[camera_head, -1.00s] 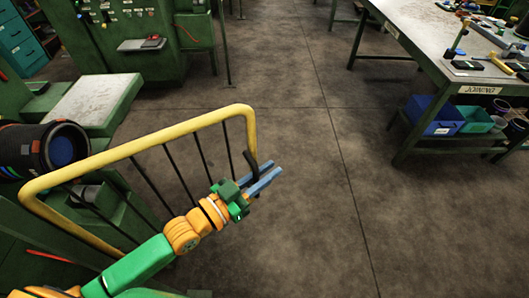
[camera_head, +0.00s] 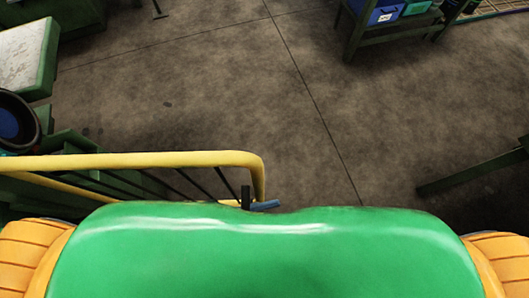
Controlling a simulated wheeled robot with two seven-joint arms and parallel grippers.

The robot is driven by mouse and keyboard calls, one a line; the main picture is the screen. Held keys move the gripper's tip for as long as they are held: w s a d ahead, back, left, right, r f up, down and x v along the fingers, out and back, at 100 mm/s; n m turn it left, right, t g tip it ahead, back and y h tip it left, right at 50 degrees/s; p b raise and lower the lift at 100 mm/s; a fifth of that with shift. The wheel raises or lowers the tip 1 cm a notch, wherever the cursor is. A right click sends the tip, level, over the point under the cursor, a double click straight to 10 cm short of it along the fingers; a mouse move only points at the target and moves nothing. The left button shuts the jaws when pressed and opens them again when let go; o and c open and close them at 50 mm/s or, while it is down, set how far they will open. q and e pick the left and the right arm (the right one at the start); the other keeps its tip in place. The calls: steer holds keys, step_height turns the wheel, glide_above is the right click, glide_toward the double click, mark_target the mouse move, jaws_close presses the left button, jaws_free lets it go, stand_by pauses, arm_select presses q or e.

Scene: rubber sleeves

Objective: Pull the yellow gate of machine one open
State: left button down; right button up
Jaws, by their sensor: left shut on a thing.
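The yellow gate (camera_head: 140,160) of the machine stands at the left. Its yellow top rail runs across to a rounded corner near the middle of the view, with thin dark bars below. A black upright handle (camera_head: 246,192) shows at its right end. My left gripper (camera_head: 265,205) is at this handle and shut on it; only a blue fingertip shows. My right gripper is not in view.
The green machine with a pale top plate (camera_head: 22,58) and a dark round part (camera_head: 14,122) is at the left. A bench shelf with a blue bin (camera_head: 385,12) is at the top right. A dark green beam (camera_head: 470,172) is at the right. The floor between is clear.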

arm_select(q)
steer(key=shift+s+a+m+g, duration=0.15)
steer(key=shift+s+m+g, duration=0.4)
steer(key=shift+s, duration=1)
steer(key=c, duration=0.8)
jaws_free()
steer(key=shift+c, duration=0.2)
steer(key=s+a+b, duration=0.1)
steer(key=a, duration=0.6)
steer(key=shift+s, duration=0.15)
